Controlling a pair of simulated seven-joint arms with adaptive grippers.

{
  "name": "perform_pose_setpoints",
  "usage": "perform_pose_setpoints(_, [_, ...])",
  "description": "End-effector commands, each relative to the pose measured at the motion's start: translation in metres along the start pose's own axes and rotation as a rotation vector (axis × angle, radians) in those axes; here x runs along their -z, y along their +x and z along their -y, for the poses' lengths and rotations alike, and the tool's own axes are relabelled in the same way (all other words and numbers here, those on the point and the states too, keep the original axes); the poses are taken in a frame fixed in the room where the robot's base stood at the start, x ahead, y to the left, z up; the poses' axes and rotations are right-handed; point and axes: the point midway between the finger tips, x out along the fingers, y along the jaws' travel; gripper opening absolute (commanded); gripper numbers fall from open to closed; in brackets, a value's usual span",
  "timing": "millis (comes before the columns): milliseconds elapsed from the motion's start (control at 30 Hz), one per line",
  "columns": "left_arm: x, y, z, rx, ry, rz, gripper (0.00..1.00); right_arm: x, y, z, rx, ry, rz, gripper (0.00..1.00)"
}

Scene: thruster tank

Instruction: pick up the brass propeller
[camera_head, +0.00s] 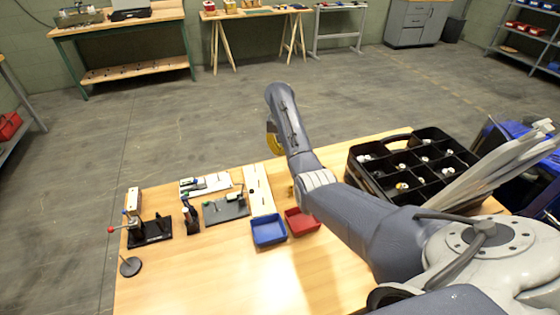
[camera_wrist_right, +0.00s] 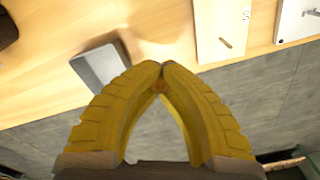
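My right gripper (camera_head: 272,143) has yellow fingers and hangs beyond the far edge of the table in the head view, partly behind its own arm. In the right wrist view its fingertips (camera_wrist_right: 162,68) meet. A tiny orange-brown spot shows just behind the tips; I cannot tell what it is. A small brass-yellow thing (camera_head: 291,190) shows on the table beside my right forearm, above the red tray. It may be the brass propeller, but it is too small and partly covered to be sure. My left gripper is out of view.
A blue tray (camera_head: 268,231) and a red tray (camera_head: 302,222) sit mid-table. A black compartment case (camera_head: 433,196) is at right. Boards, a grey plate (camera_head: 226,209) and a black fixture (camera_head: 150,232) stand at left. The table's front middle is clear.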

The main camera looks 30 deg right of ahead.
Motion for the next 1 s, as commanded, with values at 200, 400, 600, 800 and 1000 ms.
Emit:
perform_pose_setpoints(200, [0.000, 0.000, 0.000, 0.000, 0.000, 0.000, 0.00, 0.000, -0.050, 0.004, 0.008, -0.001, -0.001, 0.00])
perform_pose_setpoints(400, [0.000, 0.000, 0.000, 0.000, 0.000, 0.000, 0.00, 0.001, -0.076, 0.002, 0.005, 0.001, -0.004, 0.00])
perform_pose_setpoints(600, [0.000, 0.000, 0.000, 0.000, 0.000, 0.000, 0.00, 0.001, -0.095, 0.002, 0.004, 0.001, -0.003, 0.00])
perform_pose_setpoints(800, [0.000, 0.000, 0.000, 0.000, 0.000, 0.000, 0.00, 0.000, -0.108, 0.001, 0.001, 0.000, -0.001, 0.00])
perform_pose_setpoints(1000, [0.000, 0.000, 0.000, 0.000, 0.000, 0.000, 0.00, 0.000, -0.112, 0.000, -0.001, 0.000, 0.001, 0.00])
